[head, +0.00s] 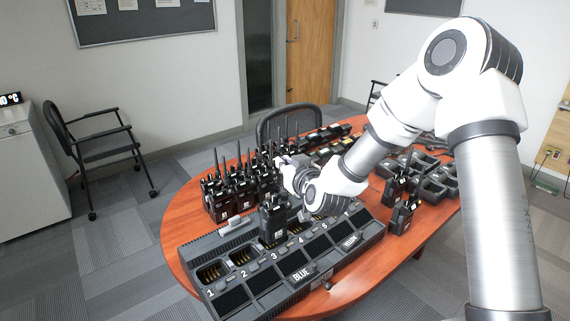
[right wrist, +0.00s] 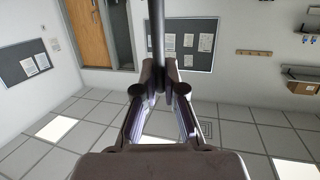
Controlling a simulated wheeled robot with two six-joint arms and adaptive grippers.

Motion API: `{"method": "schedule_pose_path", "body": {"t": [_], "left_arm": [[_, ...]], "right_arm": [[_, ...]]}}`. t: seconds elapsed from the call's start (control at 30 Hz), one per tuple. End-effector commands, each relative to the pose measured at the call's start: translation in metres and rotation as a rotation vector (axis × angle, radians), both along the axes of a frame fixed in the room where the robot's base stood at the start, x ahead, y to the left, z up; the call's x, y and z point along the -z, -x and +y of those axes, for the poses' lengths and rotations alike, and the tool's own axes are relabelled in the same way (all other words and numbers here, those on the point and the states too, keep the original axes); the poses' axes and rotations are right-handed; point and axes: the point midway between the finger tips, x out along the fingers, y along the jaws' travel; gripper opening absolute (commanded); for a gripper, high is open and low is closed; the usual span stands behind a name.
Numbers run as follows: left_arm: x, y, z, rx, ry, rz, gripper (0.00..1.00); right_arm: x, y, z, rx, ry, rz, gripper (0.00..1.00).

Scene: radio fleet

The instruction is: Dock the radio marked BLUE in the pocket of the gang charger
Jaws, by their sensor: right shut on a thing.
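The gang charger (head: 240,272) lies along the near edge of the table, with numbered pockets and a BLUE label (head: 301,273) on its front. Pockets 1 (head: 211,272) and 2 (head: 243,256) are empty, with gold contacts showing. A black radio (head: 272,221) stands upright at pocket 3; its small pale marking is unreadable, and I cannot tell whether it is seated or just above. My right gripper (head: 281,176) is shut at its top. In the right wrist view the fingers (right wrist: 160,82) close around a dark antenna-like rod (right wrist: 157,30). My left gripper is not in view.
Several upright radios (head: 229,193) crowd the table behind the charger's left end. More radios (head: 401,214) and dark charger trays (head: 432,185) stand to the right. My right arm hides part of the table's middle. A chair (head: 290,120) stands behind the table.

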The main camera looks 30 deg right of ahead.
Motion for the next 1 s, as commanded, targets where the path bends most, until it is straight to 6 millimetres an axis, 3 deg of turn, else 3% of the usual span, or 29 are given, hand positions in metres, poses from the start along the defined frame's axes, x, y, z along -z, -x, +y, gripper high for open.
{"method": "schedule_pose_path", "body": {"t": [1.0], "left_arm": [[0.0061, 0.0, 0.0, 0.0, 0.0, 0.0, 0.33]], "right_arm": [[0.0079, -0.0003, -0.0002, 0.0, 0.0, -0.002, 0.0]]}}
